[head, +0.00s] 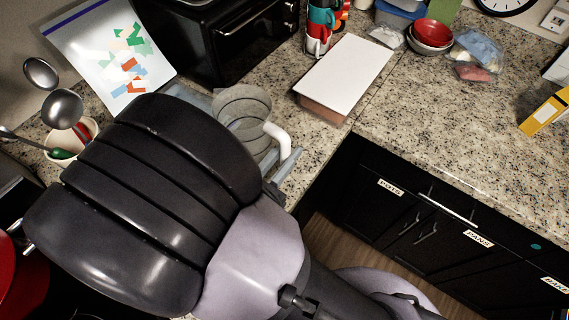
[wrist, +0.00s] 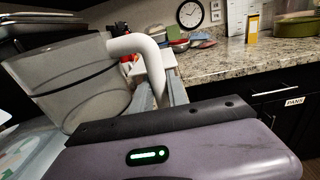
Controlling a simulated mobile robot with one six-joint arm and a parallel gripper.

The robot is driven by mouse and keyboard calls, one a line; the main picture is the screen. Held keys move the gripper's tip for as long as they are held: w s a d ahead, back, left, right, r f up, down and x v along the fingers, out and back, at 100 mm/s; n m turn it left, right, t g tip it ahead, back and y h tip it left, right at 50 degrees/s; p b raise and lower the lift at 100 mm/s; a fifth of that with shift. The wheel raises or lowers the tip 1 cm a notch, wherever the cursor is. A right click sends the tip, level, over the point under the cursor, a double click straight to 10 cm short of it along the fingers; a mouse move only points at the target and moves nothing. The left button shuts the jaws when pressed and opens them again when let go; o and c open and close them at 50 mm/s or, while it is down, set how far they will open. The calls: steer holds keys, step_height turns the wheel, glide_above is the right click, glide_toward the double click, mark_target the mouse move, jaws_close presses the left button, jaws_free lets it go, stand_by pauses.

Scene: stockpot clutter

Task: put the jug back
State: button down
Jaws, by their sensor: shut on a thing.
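The jug (head: 243,115) is clear grey with dark bands and a white handle (head: 276,140). In the head view it is beyond my arm, near the back corner of the counter. In the wrist view the jug (wrist: 75,80) fills the left side and looks somewhat tilted. My gripper (wrist: 163,88) is shut on its white handle, which runs down between the fingers. My gripper (head: 286,164) is partly hidden by my arm in the head view. The jug's base is hidden, so I cannot tell whether it touches the counter.
A white-topped box (head: 343,68) lies right of the jug. A black appliance (head: 215,40) stands behind. Stacked mugs (head: 320,25), bowls (head: 431,35) and a yellow box (head: 546,113) are farther right. A utensil crock (head: 88,132) stands left. The right counter has clear room.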

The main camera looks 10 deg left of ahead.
step_height(320, 180, down, 4)
steer(key=shift+r+b, duration=0.25)
steer(key=shift+b, duration=0.8)
steer(key=shift+r, duration=0.2)
steer(key=c, duration=1.3)
jaws_free()
steer(key=shift+f, duration=0.15)
